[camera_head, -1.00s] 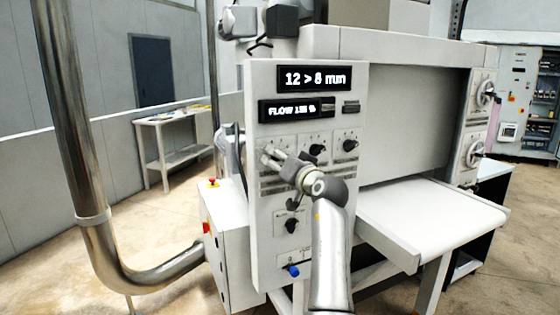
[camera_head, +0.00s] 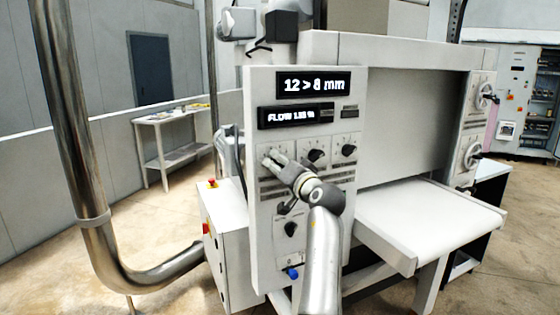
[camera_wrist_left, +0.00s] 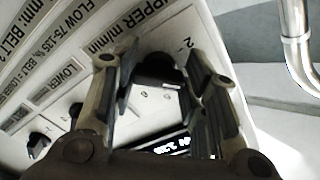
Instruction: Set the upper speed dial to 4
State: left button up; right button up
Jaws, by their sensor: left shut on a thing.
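The white control panel (camera_head: 262,232) of the sheeter faces me, with a row of dials below its displays. My left gripper (camera_head: 272,160) is at the leftmost dial of that row and covers most of it in the head view. In the left wrist view, the black knob of the upper speed dial (camera_wrist_left: 158,70) sits between the two fingers of my left gripper (camera_wrist_left: 160,85), beside the print "UPPER m/min". The fingers are shut on this knob. Its pointer is hidden, so I cannot tell its setting. My right gripper is not in view.
Two more dials (camera_head: 316,157) (camera_head: 348,152) stand close to the right of my gripper. The upper display (camera_head: 313,85) reads "12 > 8 mm"; the flow display (camera_head: 296,116) is blurred. A white feed table (camera_head: 435,222) juts out at the right.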

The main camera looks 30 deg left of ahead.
pick_arm(q)
jog(key=m+p, duration=0.3)
jog(key=shift+r, duration=0.2)
jog(key=shift+s+f+m+p, duration=0.1)
jog(key=shift+m+p, duration=0.35)
jog(key=shift+m, duration=0.45)
jog(key=o, duration=1)
jog(key=shift+a, duration=0.1)
